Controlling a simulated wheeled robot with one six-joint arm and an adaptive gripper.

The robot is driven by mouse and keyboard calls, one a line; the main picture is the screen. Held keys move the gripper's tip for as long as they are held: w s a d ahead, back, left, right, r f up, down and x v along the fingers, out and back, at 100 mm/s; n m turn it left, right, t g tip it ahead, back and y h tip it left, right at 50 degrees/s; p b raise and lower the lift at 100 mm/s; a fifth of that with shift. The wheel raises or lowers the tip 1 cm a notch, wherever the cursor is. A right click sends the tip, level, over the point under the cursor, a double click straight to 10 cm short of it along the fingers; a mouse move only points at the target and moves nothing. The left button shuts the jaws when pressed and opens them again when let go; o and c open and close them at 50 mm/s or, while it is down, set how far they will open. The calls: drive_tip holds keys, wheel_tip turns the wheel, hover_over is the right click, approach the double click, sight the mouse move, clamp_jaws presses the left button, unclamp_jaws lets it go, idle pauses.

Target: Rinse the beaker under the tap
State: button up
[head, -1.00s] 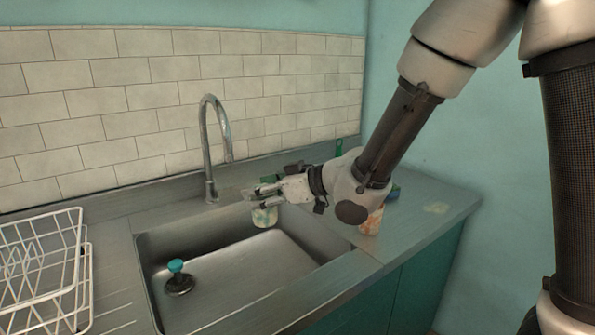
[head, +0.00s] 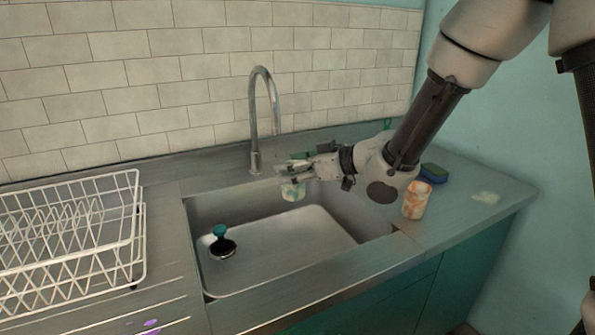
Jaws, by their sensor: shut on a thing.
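My gripper (head: 302,168) is shut on a small pale beaker (head: 293,191) with greenish marks. The fingers cover its upper part. It hangs over the back of the steel sink, roughly upright. The tap (head: 253,112) is a tall curved metal spout behind the sink. Its outlet is above and slightly left of the beaker in the head view. I see no clear stream of water; the exact depth between outlet and beaker is hard to tell.
The sink (head: 290,255) holds a dark plug with a teal knob (head: 220,231). A white wire rack (head: 135,225) stands left. An orange-and-white cup (head: 416,201), a blue-green sponge (head: 434,173) and a pale smear (head: 486,198) are on the right counter. Purple spots (head: 150,327) mark the front left.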

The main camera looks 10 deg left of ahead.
drive_tip(key=w+a+f, duration=0.1)
drive_tip(key=w+a, duration=0.2)
drive_tip(key=w, duration=0.3)
drive_tip(key=shift+f, duration=0.15)
drive_tip(key=shift+a, duration=0.1)
idle(0.4)
drive_tip(key=shift+w, duration=0.1)
drive_tip(key=shift+w+d, duration=0.25)
drive_tip(key=shift+d, duration=0.3)
drive_tip(key=shift+a, duration=0.1)
drive_tip(key=shift+s+a, duration=0.3)
drive_tip(key=shift+a, duration=0.15)
drive_tip(key=shift+s+d, duration=0.6)
drive_tip(key=shift+s, duration=0.6)
drive_tip(key=shift+s+d, duration=0.65)
drive_tip(key=shift+s, duration=0.5)
drive_tip(key=shift+s+d, duration=0.6)
drive_tip(key=shift+s, duration=0.6)
